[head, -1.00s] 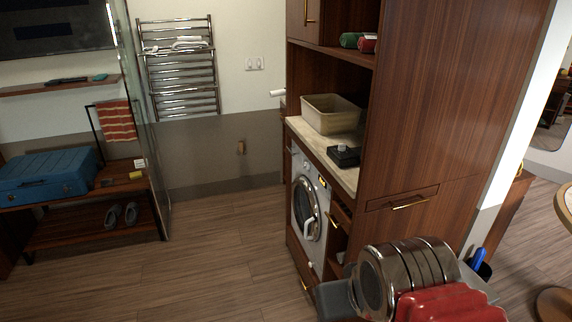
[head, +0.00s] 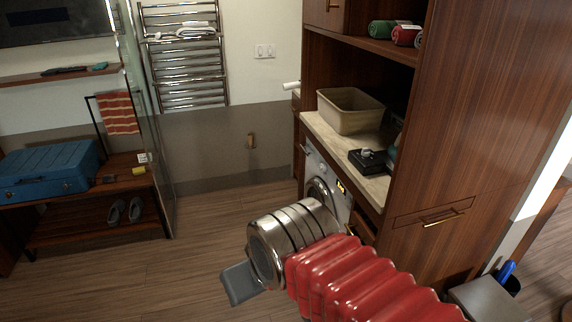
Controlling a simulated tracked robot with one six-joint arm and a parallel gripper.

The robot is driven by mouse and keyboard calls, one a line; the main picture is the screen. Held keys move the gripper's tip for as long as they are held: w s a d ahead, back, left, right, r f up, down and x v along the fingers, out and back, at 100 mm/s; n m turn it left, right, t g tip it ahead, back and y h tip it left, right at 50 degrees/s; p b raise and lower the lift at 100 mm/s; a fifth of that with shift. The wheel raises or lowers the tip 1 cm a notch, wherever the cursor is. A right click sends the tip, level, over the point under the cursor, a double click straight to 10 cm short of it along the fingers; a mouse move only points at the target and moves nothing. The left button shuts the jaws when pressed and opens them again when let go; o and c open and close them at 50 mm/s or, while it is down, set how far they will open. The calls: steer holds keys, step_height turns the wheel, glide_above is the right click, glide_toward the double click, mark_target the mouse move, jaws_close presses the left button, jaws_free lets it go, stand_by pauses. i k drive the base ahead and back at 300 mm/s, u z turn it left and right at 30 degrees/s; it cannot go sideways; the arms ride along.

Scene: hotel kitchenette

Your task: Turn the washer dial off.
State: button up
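The white washer (head: 339,200) is built into the wooden cabinet under a pale counter. Its control panel with a small lit yellow display (head: 341,187) shows, but I cannot make out the dial clearly. The round door is partly hidden behind my arm. My arm, with red ribbed sleeve and shiny metal rings, crosses in front of the washer at lower centre. Its grey end part, my gripper (head: 240,284), points down and left over the floor, apart from the washer. Its fingers cannot be made out, so its opening is unclear.
A beige bin (head: 350,112) and a black box (head: 368,160) stand on the counter (head: 322,130). The wooden floor (head: 200,225) before the washer is clear.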

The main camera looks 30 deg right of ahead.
mark_target(323, 167)
steer(key=u, duration=0.2)
steer(key=i, duration=2.05)
steer(key=z, duration=0.4)
